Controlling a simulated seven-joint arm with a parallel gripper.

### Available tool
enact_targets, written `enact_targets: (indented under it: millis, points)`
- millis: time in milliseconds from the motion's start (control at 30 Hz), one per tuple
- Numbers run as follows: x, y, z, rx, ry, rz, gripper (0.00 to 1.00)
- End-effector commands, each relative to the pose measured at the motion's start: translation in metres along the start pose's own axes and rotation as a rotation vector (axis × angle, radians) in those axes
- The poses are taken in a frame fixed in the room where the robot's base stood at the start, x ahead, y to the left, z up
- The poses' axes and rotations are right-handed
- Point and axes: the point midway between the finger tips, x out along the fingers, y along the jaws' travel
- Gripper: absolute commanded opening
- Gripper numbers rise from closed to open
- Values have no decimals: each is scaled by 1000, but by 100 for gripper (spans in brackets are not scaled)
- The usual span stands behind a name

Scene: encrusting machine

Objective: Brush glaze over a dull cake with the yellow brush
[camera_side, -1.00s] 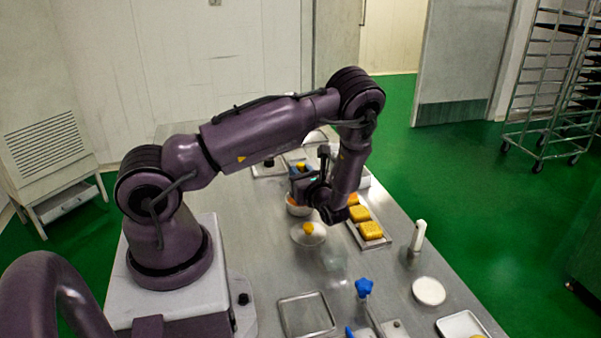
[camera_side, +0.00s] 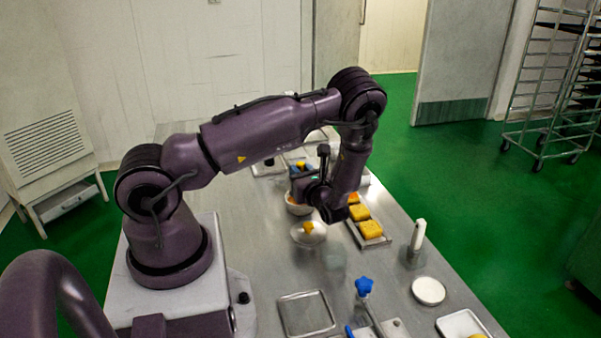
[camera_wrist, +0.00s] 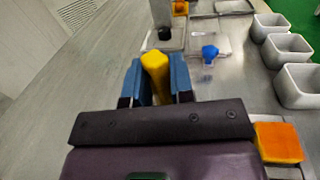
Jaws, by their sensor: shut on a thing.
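My gripper (camera_wrist: 155,88) is shut on the yellow brush (camera_wrist: 155,63), whose handle stands between the two blue fingers. In the side view my gripper (camera_side: 301,169) hangs above the table near a small bowl (camera_side: 298,208) with orange contents, partly hidden by my wrist. The brush's bristle end cannot be seen. Yellow cakes (camera_side: 370,229) lie in a row on a tray (camera_side: 376,243) just right of my wrist. A more orange cake (camera_wrist: 278,142) shows at the lower right of the wrist view. I cannot tell which cakes are dull.
A clear round dish or lid with a yellow piece (camera_side: 308,229) stands in front of the bowl. White containers (camera_wrist: 288,49) line the right in the wrist view. A blue knob (camera_wrist: 210,52) stands ahead. An empty tray (camera_side: 306,314) and white disc (camera_side: 428,290) lie nearer.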

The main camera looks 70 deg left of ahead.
Motion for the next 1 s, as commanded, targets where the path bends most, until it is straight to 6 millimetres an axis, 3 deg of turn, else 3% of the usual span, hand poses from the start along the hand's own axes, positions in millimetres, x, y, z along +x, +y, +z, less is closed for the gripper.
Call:
enact_targets:
  millis: [800,1000]
  points:
    - [-1,0,63,0,1,-1,0]
    - [0,0,69,2,1,0,0]
